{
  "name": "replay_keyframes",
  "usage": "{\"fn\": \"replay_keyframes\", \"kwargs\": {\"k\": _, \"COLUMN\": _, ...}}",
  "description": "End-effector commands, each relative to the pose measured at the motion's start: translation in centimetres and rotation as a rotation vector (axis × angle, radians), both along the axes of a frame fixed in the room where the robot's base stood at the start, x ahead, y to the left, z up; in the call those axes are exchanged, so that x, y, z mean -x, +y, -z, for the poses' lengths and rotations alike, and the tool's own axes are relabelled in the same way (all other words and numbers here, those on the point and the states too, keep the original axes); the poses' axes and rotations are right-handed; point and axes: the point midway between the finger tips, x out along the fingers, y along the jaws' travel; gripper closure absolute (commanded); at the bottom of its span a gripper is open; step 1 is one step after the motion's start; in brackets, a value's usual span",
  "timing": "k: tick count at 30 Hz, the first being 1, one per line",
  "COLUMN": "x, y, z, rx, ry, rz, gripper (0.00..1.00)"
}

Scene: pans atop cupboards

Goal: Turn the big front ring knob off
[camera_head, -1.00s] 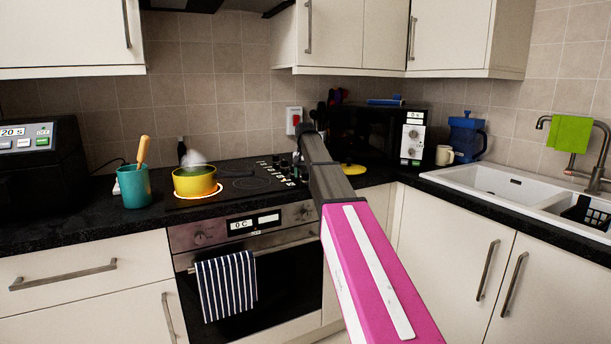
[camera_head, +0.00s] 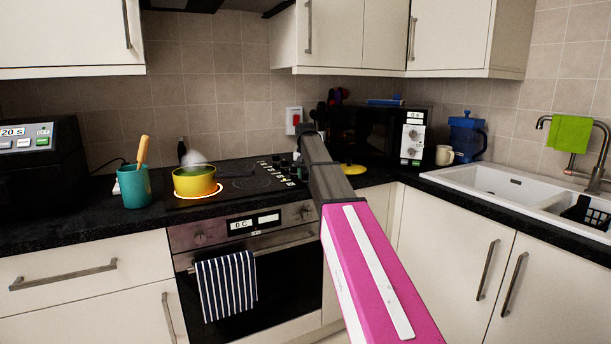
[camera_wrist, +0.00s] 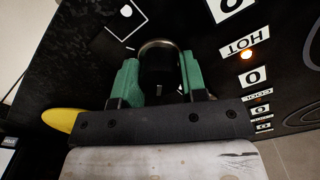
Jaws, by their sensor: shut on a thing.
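In the wrist view my gripper (camera_wrist: 160,78) has its two green fingers on either side of a dark, silver-rimmed knob (camera_wrist: 160,43), shut on it. Labels reading 0 and HOT (camera_wrist: 243,44) show to the right of it, with a lit orange light (camera_wrist: 246,55). In the head view the black hob (camera_head: 240,181) carries a column of knobs and labels along its right side. My arm reaches over there, and my fingers are hidden or too small to make out. A yellow pot (camera_head: 194,182), steaming, stands on a left ring with a bright glow around its base.
A teal cup (camera_head: 134,187) with a wooden-handled tool stands left of the hob. A black microwave (camera_head: 372,133) and a yellow lid (camera_head: 352,168) are behind my arm to the right. A striped towel (camera_head: 226,286) hangs on the oven handle. The sink (camera_head: 500,187) is at right.

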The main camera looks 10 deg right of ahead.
Motion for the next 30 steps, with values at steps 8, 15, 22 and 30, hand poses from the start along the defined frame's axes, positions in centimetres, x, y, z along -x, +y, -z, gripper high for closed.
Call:
{"fn": "replay_keyframes", "kwargs": {"k": 8, "x": 0.01, "y": 0.03, "z": -0.03, "rx": 0.000, "ry": 0.001, "rz": -0.237, "gripper": 0.85}}
{"fn": "replay_keyframes", "kwargs": {"k": 15, "x": 0.02, "y": 0.06, "z": -0.03, "rx": 0.000, "ry": 0.001, "rz": -0.448, "gripper": 0.85}}
{"fn": "replay_keyframes", "kwargs": {"k": 22, "x": 0.03, "y": 0.09, "z": -0.03, "rx": 0.000, "ry": 0.001, "rz": -0.609, "gripper": 0.85}}
{"fn": "replay_keyframes", "kwargs": {"k": 30, "x": 0.04, "y": 0.09, "z": -0.04, "rx": 0.000, "ry": 0.001, "rz": -0.719, "gripper": 0.85}}
